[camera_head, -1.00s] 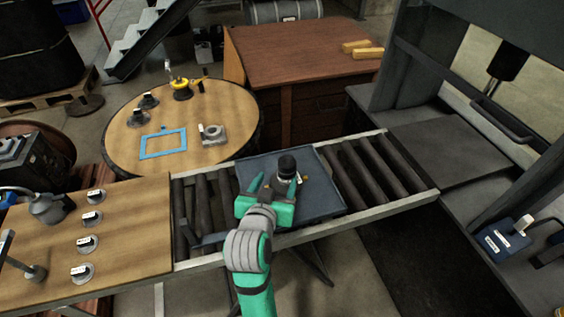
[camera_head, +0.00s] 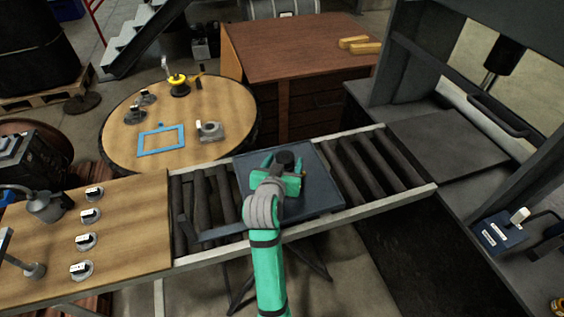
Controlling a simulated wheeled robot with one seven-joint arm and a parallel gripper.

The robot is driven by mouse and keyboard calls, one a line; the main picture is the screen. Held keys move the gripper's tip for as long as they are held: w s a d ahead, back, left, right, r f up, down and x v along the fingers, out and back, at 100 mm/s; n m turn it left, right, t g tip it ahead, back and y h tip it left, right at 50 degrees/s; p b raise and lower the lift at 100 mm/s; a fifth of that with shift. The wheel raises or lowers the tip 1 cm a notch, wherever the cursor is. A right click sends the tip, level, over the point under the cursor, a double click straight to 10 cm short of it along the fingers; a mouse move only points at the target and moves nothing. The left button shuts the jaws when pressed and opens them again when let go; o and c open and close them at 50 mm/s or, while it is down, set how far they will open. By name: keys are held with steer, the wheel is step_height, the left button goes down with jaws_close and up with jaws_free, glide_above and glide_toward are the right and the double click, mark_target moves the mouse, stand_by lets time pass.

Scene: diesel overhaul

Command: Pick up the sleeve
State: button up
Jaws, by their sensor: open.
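A dark-topped cylindrical part (camera_head: 284,157) stands upright on the dark blue-grey tray (camera_head: 322,196); it may be the sleeve, but I cannot tell for sure. My gripper (camera_head: 283,163) is over the tray, open, with one green finger to each side of this part. The gripper body hides the part's lower portion. I cannot tell whether the fingers touch it. A small orange-brown piece shows just right of the gripper.
The tray lies on a roller conveyor (camera_head: 360,165) with metal side rails. At left is a wooden bench (camera_head: 130,225) with several labelled pieces. Behind stands a round table (camera_head: 225,100) with a blue frame (camera_head: 161,140) and a grey block (camera_head: 210,132). A dark press (camera_head: 450,140) stands at right.

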steer(key=shift+w, duration=0.15)
steer(key=shift+c, duration=0.2)
steer(key=c, duration=1.4)
steer(key=shift+o, duration=0.2)
steer(key=shift+r, duration=0.1)
